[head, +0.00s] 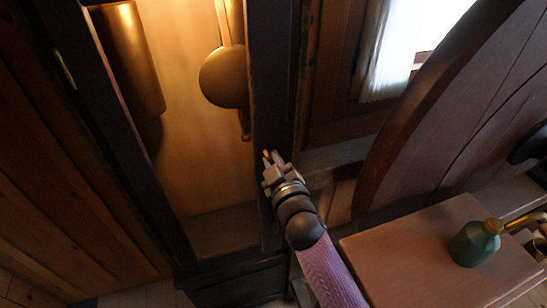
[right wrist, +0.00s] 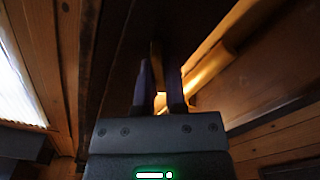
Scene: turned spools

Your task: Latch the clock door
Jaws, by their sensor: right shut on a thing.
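The tall clock case has a dark wooden door frame (head: 271,75) around its lit front. A brass weight (head: 130,55) and a pendulum with a round bob (head: 224,77) show inside. I cannot tell whether the door sits fully flush or whether glass fills it. My right gripper (head: 269,157) is at the frame's right upright, shut on a small brass piece, seemingly the latch. In the right wrist view the brass piece (right wrist: 158,55) shows between the two dark fingers, which hide part of it. My left gripper is out of view.
A wooden box or stand (head: 400,255) with a green bottle (head: 474,245) on it is at the lower right, beside my right forearm. A large curved dark wooden piece (head: 440,90) and a bright curtained window (head: 390,45) are right of the clock. Plank wall (head: 60,210) lies left.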

